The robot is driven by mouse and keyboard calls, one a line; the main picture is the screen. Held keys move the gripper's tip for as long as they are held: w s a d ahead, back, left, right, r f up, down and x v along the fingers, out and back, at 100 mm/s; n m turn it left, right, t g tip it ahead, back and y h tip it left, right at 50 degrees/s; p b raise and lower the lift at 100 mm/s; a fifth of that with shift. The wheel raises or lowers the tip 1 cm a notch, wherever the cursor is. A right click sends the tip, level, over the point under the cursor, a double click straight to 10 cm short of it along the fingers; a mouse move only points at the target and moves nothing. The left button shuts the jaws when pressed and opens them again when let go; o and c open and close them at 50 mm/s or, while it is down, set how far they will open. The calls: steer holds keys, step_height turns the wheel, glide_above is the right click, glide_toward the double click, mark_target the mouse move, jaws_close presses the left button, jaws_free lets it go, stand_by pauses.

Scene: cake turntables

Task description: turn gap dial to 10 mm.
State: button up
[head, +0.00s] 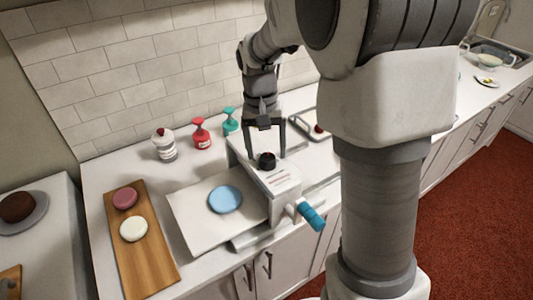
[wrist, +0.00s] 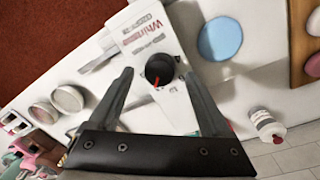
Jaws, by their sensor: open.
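The gap dial is a small black round knob (head: 267,160) on top of a white machine (head: 283,181). In the wrist view the dial (wrist: 160,68) shows a red pointer mark, with printed lettering on the white housing (wrist: 140,38) beside it. The scale figures are too small to read. My gripper (head: 265,146) is open above the dial, its fingers pointing down. In the wrist view the two fingers of my gripper (wrist: 159,88) stand on either side of the dial, with space between; I cannot tell whether their tips are at its height.
A blue disc (head: 225,199) lies on the machine's white plate (head: 188,222). A blue-handled crank (head: 312,217) sticks out in front. A wooden board (head: 153,268) with two round cakes lies left. Red (head: 201,134) and teal (head: 231,121) dispensers and a white jar (head: 164,146) stand behind.

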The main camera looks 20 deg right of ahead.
steer(key=shift+d+f, duration=0.1)
steer(key=shift+f, duration=0.7)
jaws_close()
steer(key=shift+n, duration=0.3)
steer(key=n, duration=0.4)
steer(key=shift+s+n+t, duration=0.1)
steer(key=shift+n+t, duration=0.2)
steer(key=shift+n, duration=1.8)
